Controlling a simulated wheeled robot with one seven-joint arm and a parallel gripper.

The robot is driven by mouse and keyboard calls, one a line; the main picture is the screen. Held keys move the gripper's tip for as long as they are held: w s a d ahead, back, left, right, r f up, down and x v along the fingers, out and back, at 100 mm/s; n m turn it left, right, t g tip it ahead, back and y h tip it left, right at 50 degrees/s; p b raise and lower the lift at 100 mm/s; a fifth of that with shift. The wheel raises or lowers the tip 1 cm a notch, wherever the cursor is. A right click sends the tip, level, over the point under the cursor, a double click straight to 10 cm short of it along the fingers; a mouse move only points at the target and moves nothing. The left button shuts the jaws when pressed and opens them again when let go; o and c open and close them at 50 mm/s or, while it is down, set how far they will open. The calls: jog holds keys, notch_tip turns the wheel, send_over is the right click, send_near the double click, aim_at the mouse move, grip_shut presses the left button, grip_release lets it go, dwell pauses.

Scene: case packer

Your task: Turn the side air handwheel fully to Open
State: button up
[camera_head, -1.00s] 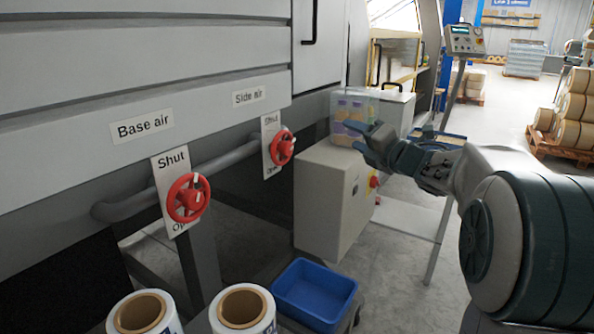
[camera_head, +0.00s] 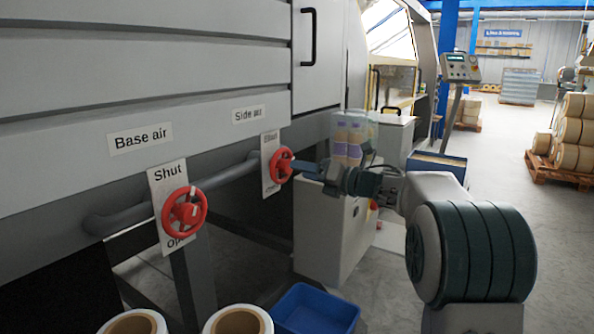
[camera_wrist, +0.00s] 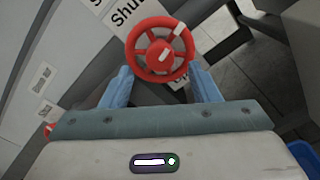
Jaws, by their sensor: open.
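The side air handwheel (camera_head: 281,164) is a red wheel on a pipe, in front of a white plate (camera_head: 269,147) marked Shut at the top, under the "Side air" label (camera_head: 248,114). In the wrist view the red wheel (camera_wrist: 157,48) lies just beyond my fingertips, with a white mark at its upper right rim. In the head view my gripper (camera_head: 302,168) points left at the wheel. I cannot tell whether the fingers touch the rim.
The base air handwheel (camera_head: 185,212) is on the same pipe to the left. A blue tray (camera_head: 312,308) and two label rolls (camera_head: 238,322) are in front.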

aim_at(289, 169)
jog(key=shift+x, duration=1.6)
jog(key=c, duration=1)
jog(key=shift+o, duration=0.2)
jog(key=shift+m+p, duration=8.55)
jog(key=shift+m, duration=1.75)
jog(key=shift+f, duration=0.15)
